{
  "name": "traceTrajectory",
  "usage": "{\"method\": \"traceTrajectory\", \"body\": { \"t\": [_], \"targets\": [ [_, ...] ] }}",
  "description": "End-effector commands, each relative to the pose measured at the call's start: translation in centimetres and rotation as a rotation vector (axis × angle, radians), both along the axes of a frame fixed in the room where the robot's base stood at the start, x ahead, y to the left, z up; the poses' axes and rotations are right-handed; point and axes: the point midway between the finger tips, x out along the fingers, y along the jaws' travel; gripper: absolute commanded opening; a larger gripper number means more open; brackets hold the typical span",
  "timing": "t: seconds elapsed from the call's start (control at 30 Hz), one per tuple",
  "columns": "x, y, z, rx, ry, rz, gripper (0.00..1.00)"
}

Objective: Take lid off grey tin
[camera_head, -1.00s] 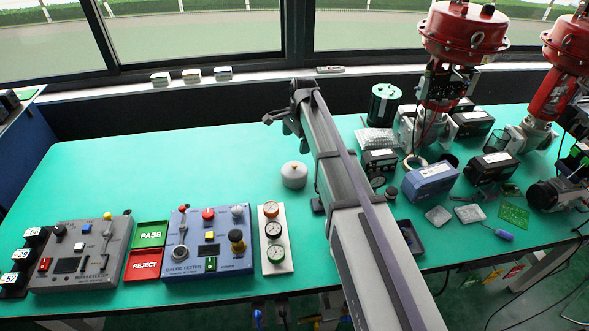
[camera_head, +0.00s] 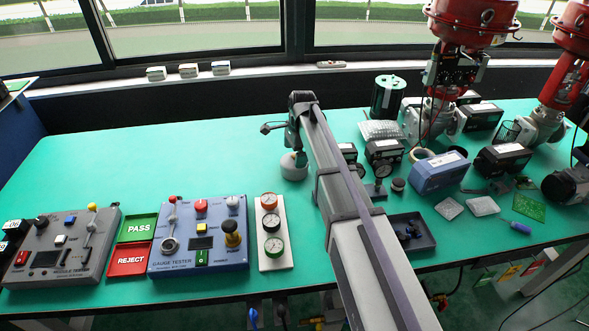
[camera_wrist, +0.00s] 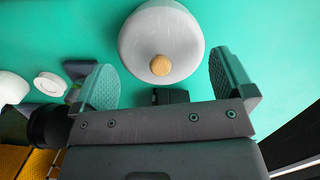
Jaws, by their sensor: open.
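The grey tin (camera_head: 294,168) is a round pale tin standing on the green bench, left of my arm in the head view. In the wrist view the tin (camera_wrist: 150,35) shows from above, with a small tan knob (camera_wrist: 160,65) on its lid. The lid appears to be on; I cannot make out the seam. My gripper (camera_wrist: 165,72) is open and empty. Its two ridged fingers stand apart on either side of the knob in the picture. I see no contact, and the height gap is hard to judge. In the head view my arm's end partly covers the tin's top.
A gauge strip (camera_head: 272,232) and the blue gauge tester (camera_head: 198,237) stand at the front left of the tin. A blue box (camera_head: 438,172), gauges and a dark tray (camera_head: 412,232) lie to the right. The bench left of and behind the tin is clear.

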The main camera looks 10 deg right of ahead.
Motion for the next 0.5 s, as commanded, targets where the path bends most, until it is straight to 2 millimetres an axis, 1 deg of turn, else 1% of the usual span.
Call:
{"method": "traceTrajectory", "body": {
  "t": [0.03, 0.1, 0.27, 0.37, 0.5],
  "targets": [
    [0.01, 0.14, -1.76, 0.000, 0.000, 0.001, 1.00],
    [0.00, 0.21, -1.91, 0.000, 0.000, 0.001, 1.00],
    [0.01, 0.22, -1.45, 0.000, 0.000, 0.001, 1.00],
    [0.00, 0.22, -1.44, 0.000, 0.000, 0.001, 0.92],
    [0.01, 0.22, -1.44, 0.000, 0.000, 0.001, 0.79]
  ]
}}
